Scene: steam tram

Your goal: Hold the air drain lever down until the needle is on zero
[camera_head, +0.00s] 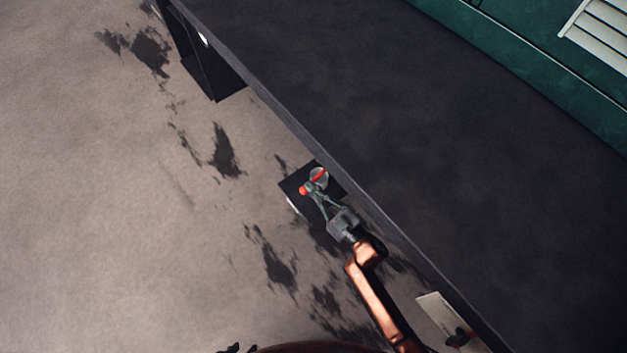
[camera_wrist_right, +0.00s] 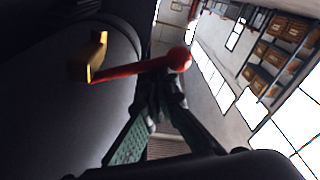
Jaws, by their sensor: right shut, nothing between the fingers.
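The red lever with a round red knob (camera_wrist_right: 179,59) lies across the right wrist view. It also shows small in the head view (camera_head: 304,190), beside a pale round part (camera_head: 319,181) near the edge of the long dark surface. My right gripper (camera_head: 312,188) is shut and empty. Its green-grey fingertips (camera_wrist_right: 158,92) meet at the lever near the knob and seem to touch it, though contact is not certain. I cannot make out a gauge needle or its reading. My left gripper is not clearly in view.
In the right wrist view, a big dark cylinder (camera_wrist_right: 55,95) with a yellow bracket (camera_wrist_right: 97,55) stands beside the lever. The long dark surface (camera_head: 430,140) borders the work area in the head view. Open stained floor (camera_head: 130,230) lies to the left.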

